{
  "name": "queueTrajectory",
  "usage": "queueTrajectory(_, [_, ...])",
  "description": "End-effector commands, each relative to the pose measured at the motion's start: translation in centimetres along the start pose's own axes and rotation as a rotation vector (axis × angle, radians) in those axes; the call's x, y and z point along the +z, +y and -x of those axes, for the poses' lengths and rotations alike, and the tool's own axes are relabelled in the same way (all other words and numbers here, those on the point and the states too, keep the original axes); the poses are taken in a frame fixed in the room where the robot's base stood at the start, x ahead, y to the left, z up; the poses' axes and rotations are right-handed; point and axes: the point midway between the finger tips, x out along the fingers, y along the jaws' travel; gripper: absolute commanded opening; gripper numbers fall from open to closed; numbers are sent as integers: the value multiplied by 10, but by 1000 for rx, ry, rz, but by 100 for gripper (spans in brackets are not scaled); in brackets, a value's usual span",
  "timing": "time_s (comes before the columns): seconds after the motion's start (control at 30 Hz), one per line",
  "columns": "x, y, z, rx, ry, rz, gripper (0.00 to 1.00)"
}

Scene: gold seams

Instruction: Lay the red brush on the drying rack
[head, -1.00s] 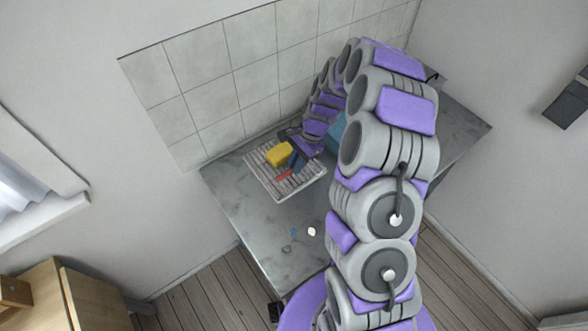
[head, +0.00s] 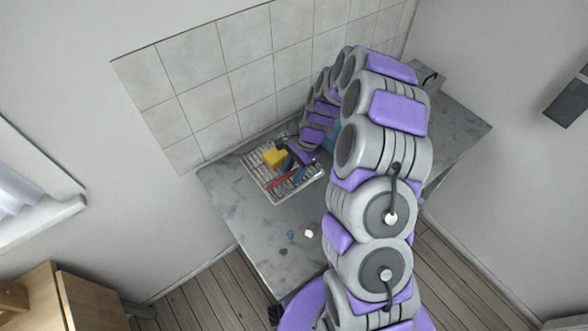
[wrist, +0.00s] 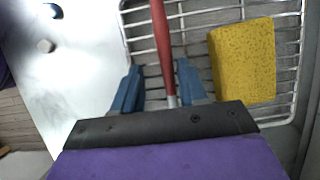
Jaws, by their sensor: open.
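The red brush (head: 281,179) lies on the drying rack (head: 254,163), next to the yellow sponge. In the wrist view the red handle (wrist: 162,40) runs away from me between my two blue fingers, over the wires of the rack (wrist: 205,17). My gripper (wrist: 155,90) is open, with a finger on each side of the handle and gaps between. The near end of the brush is hidden behind the dark edge of my gripper. In the head view my gripper (head: 295,176) is over the right part of the rack.
A yellow sponge (wrist: 243,60) sits on the rack, right of my gripper; it also shows in the head view (head: 275,157). A small white item (head: 309,234) and a blue one (head: 290,234) lie on the grey counter (head: 235,205). A tiled wall (head: 220,95) stands behind.

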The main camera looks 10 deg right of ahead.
Motion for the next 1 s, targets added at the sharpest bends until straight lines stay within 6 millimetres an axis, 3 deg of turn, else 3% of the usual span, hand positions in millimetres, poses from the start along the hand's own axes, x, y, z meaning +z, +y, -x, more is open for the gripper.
queueTrajectory(0.27, [1, -1, 17, -2, 2, 1, 42])
queueTrajectory(0.73, [0, 0, 106, -3, 1, 1, 42])
queueTrajectory(1.0, [4, 0, 122, 1, 1, 6, 42])
